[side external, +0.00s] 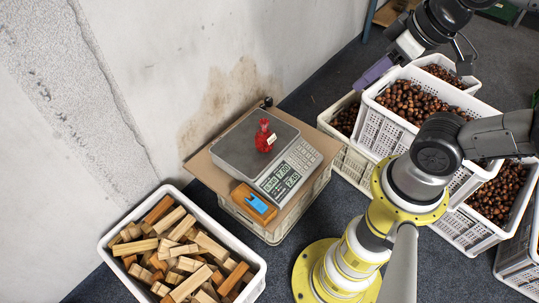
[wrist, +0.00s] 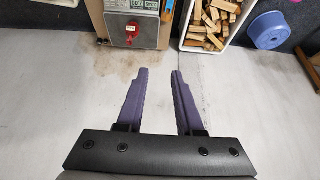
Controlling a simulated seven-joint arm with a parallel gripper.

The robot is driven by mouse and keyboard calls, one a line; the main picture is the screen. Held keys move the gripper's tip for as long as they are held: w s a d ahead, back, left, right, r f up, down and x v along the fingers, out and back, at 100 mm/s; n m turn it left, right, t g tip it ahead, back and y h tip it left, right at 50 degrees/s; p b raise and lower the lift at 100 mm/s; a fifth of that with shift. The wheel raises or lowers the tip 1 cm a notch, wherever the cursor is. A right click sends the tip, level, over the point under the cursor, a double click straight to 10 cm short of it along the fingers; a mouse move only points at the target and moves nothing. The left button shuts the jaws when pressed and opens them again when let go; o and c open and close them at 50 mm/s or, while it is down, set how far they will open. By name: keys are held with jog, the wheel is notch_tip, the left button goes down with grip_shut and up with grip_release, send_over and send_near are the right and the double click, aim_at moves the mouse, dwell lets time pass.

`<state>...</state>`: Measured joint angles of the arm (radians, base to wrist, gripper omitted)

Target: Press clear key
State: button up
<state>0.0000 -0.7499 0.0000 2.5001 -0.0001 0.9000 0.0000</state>
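The silver scale (side external: 243,141) stands on a board over a crate, against the wall. Its key panel (side external: 302,158) lies beside the lit display (side external: 280,181); the single keys are too small to tell the clear key apart. A red net bag (side external: 265,138) with a tag sits on the pan. In the wrist view the scale (wrist: 152,36) and red bag (wrist: 131,29) show at the top edge; the keys are not clear there. My gripper (side external: 372,76) is up at the right, well away from the scale. Its purple fingers (wrist: 160,71) are apart with nothing between them.
A crate of wood blocks (side external: 112,243) stands front left of the scale. White crates of chestnuts (side external: 385,129) are stacked at right. A blue tub (wrist: 268,31) shows in the wrist view.

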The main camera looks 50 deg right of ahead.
grip_shut()
dwell(1.4)
